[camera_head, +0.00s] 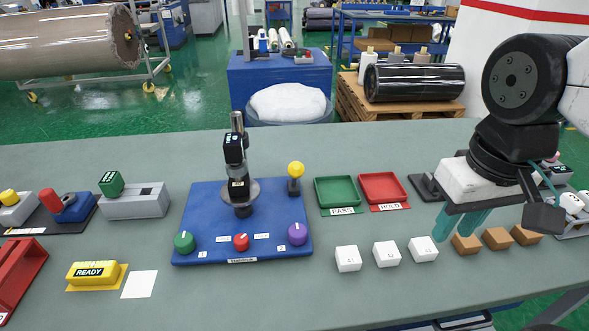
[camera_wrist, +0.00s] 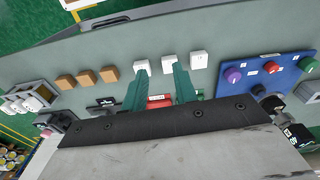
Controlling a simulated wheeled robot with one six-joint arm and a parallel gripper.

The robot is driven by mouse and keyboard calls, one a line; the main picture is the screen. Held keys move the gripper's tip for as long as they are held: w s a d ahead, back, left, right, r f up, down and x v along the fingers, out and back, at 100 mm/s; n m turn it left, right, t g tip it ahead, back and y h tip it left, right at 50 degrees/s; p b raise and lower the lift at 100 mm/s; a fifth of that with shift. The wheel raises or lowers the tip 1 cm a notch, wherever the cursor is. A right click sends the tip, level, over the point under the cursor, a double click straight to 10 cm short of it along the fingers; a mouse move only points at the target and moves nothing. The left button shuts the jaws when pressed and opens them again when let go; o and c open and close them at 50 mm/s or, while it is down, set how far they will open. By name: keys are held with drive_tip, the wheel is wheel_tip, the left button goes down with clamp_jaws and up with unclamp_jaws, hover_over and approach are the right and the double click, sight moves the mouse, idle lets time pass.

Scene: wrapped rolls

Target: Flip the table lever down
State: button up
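A blue control board (camera_head: 205,215) lies on the grey table. At its back right a short upright stem carries a yellow ball (camera_head: 296,169), which looks like a lever. A red upright handle (camera_head: 50,199) on a blue block at the far left could also be a lever; I cannot tell which is the table lever. My gripper (camera_head: 453,230) hangs over the right side of the table, well right of the board. Its teal fingers are apart and empty, also in the wrist view (camera_wrist: 158,86). The blue board shows at the right of the wrist view (camera_wrist: 245,85).
White blocks (camera_head: 386,254) and brown blocks (camera_head: 497,238) stand near the front edge. Green (camera_head: 337,191) and red (camera_head: 383,187) trays lie behind the white ones. A tall black device (camera_head: 236,160) rises from the board. Bare table lies in front of the board.

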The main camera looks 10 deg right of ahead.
drive_tip(key=w+a+n, duration=0.2)
drive_tip(key=w+a, duration=0.1)
drive_tip(key=shift+w+f+g, duration=0.1)
drive_tip(key=shift+g, duration=0.3)
clamp_jaws()
drive_tip(key=w+a+n+y, duration=0.1)
drive_tip(key=w+a+n, duration=1.5)
drive_tip(key=n, duration=1.2)
drive_tip(key=shift+w+a+r+t+y, duration=0.3)
drive_tip(key=shift+a+r+y, duration=0.1)
drive_tip(key=shift+a, duration=0.4)
